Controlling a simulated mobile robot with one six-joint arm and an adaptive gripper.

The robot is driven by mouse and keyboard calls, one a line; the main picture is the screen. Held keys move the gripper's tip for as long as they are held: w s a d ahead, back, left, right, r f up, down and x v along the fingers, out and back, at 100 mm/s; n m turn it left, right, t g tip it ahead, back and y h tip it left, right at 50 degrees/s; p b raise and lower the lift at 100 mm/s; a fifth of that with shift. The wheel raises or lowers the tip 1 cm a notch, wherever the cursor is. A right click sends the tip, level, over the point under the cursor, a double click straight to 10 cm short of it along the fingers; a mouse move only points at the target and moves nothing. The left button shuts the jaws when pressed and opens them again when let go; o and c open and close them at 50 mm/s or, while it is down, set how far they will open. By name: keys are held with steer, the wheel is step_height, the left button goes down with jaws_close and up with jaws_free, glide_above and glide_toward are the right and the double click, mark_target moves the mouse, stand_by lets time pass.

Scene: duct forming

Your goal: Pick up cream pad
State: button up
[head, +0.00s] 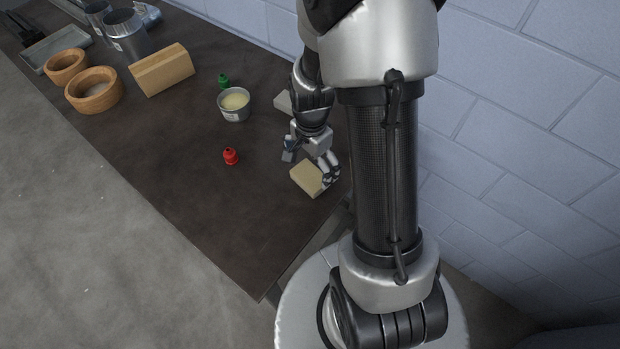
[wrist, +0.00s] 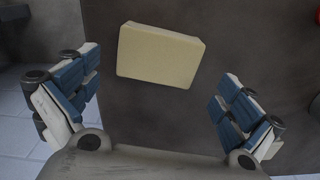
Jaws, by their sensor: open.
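The cream pad (head: 308,179) is a pale rectangular block lying flat on the dark table near its right end. In the wrist view the pad (wrist: 160,54) is fully visible, slightly tilted, ahead of and between the open fingers. My gripper (head: 311,160) hangs just above and behind the pad in the head view, partly covering its far right edge. In the wrist view my gripper (wrist: 161,92) is wide open with blue finger pads, and nothing is between them. No contact with the pad can be seen.
A grey pad (head: 283,102) lies behind my gripper. A brick wall (head: 490,110) borders the table.

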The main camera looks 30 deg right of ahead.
mark_target(311, 174)
step_height(311, 174, down, 4)
steer(key=shift+s+f+b, duration=0.15)
steer(key=shift+b, duration=0.6)
steer(key=c, duration=1)
